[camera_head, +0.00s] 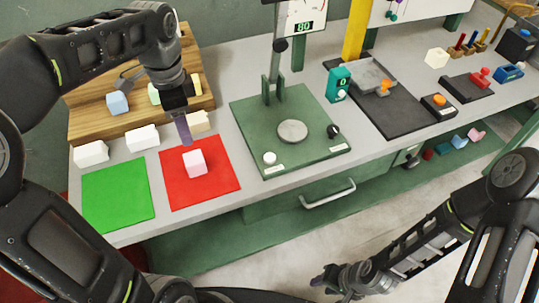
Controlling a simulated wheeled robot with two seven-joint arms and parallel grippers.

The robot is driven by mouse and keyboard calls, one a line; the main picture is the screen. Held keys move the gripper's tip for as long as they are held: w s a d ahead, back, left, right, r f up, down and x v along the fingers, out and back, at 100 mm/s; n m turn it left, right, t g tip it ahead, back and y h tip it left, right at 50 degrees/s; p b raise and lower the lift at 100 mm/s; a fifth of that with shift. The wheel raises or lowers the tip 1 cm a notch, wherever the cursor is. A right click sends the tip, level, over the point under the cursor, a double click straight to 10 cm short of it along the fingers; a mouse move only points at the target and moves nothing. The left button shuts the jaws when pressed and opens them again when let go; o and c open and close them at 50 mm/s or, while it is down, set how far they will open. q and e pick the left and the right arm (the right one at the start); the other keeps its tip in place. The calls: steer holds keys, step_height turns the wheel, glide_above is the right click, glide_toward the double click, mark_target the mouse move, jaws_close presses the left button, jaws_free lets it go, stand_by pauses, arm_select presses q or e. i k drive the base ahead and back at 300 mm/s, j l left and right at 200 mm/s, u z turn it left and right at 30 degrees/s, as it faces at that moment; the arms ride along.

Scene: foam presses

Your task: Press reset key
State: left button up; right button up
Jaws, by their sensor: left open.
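A green press stand (246,128) stands mid-table with a grey round plate (292,131) on its base. A white round button (269,158) sits at its front left corner and a black knob (333,131) at its right, each by a small unreadable label. I cannot tell for sure which one is the reset key. A display (304,27) above reads 80. My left gripper (185,132) is open, pointing down just above and behind a pink cube (195,163) on a red mat (222,179), left of the stand. My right gripper (330,282) hangs low over the floor, away from the table.
A green mat (118,200), white blocks (142,138) and a wooden rack (88,121) are at the left. A teal device (339,85), a dark press (400,121) and an orange button (438,100) are at the right. A drawer handle (328,194) juts out below the table.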

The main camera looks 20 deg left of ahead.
mark_target(270, 158)
steer(key=l+u, duration=0.4)
steer(key=l, duration=0.15)
steer(key=k+l+u, duration=0.15)
steer(key=l+u, duration=0.2)
steer(key=l, duration=0.2)
